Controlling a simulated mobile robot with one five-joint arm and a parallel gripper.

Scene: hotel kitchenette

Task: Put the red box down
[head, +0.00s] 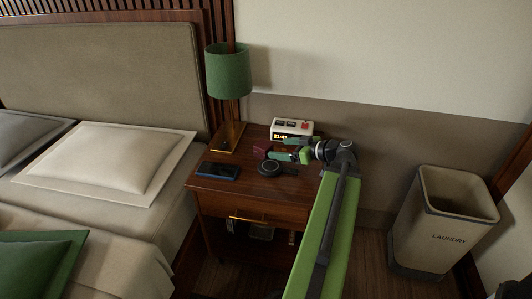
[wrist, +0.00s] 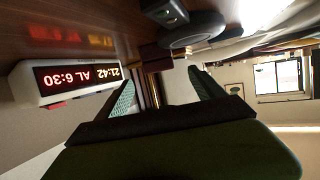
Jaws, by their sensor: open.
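The small dark red box (head: 260,150) is on the wooden nightstand (head: 225,196), just left of my fingertips in the head view. In the wrist view the red box (wrist: 156,57) shows beyond the fingers, partly hidden and dark. My gripper (head: 274,151) is low over the nightstand, reaching in from the right. In the wrist view my gripper (wrist: 163,88) has its two green fingers spread apart with nothing between them. I cannot tell whether a fingertip touches the box.
An alarm clock (head: 292,128) stands behind my gripper. A round black disc (head: 270,168) and a phone (head: 218,171) lie in front. A green lamp (head: 228,72) stands back left. A laundry bin (head: 440,225) is on the floor at right, the bed (head: 160,210) at left.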

